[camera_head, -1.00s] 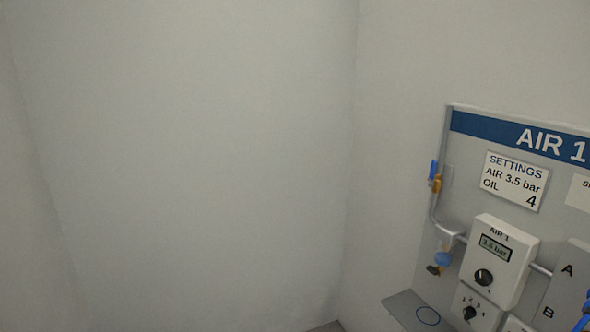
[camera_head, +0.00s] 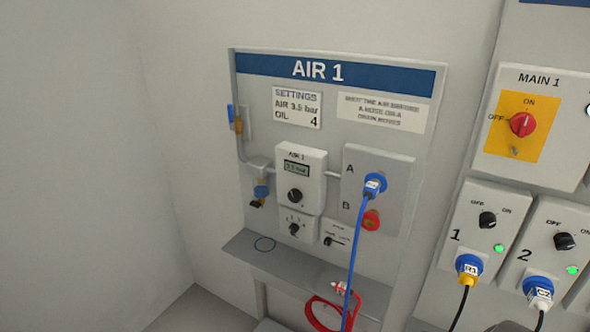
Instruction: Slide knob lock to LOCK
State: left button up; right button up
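The AIR 1 panel (camera_head: 260,100) stands against the wall, left of the picture's middle. On it is a white regulator box (camera_head: 310,160) with a small display that reads about 3.5 bar and a round black knob (camera_head: 295,195). Below sits a smaller white box with a black dial (camera_head: 294,229) and tiny numbers. To its right is a small white plate (camera_head: 342,229) with a dark slider or lever (camera_head: 328,241) at its lower left; its lettering is too small to read. Neither of my grippers shows.
A grey plate with ports A and B (camera_head: 365,165) holds a blue hose (camera_head: 357,245) at A and a red fitting (camera_head: 371,220) at B. The MAIN 1 switch box (camera_head: 535,160) stands right.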

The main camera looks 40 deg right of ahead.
aim_at(327, 241)
jog(key=z, duration=1.5)
